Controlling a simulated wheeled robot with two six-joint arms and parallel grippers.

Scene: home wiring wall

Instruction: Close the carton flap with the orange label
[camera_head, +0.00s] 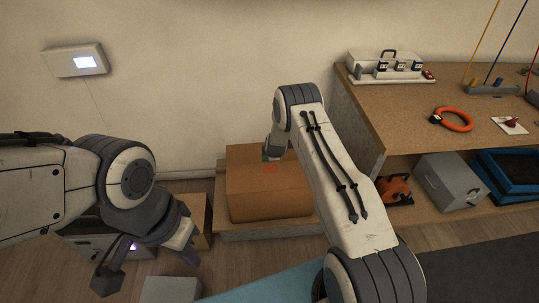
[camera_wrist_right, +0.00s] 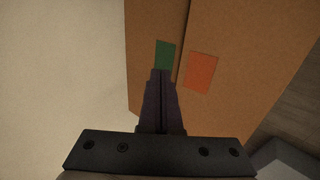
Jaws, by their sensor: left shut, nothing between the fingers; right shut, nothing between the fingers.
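The brown carton (camera_head: 265,200) sits on a low wooden platform left of the workbench. Its orange label (camera_head: 270,168) is on the top, and it also shows in the right wrist view (camera_wrist_right: 200,71). There the orange-labelled flap (camera_wrist_right: 235,60) lies right of a dark seam, with a green label (camera_wrist_right: 165,54) on the flap to the left. I cannot tell whether either flap is fully flat. My right gripper (camera_wrist_right: 161,73) is shut and empty, its tips just below the green label; contact is unclear. My left gripper (camera_head: 190,257) is shut and empty, left of the carton.
The workbench (camera_head: 420,105) at right holds a white case (camera_head: 385,66) and an orange ring (camera_head: 452,119). A grey box (camera_head: 448,182) and blue trays (camera_head: 510,175) are on its lower shelf. A wall panel (camera_head: 78,61) hangs at left. My right arm hides part of the carton.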

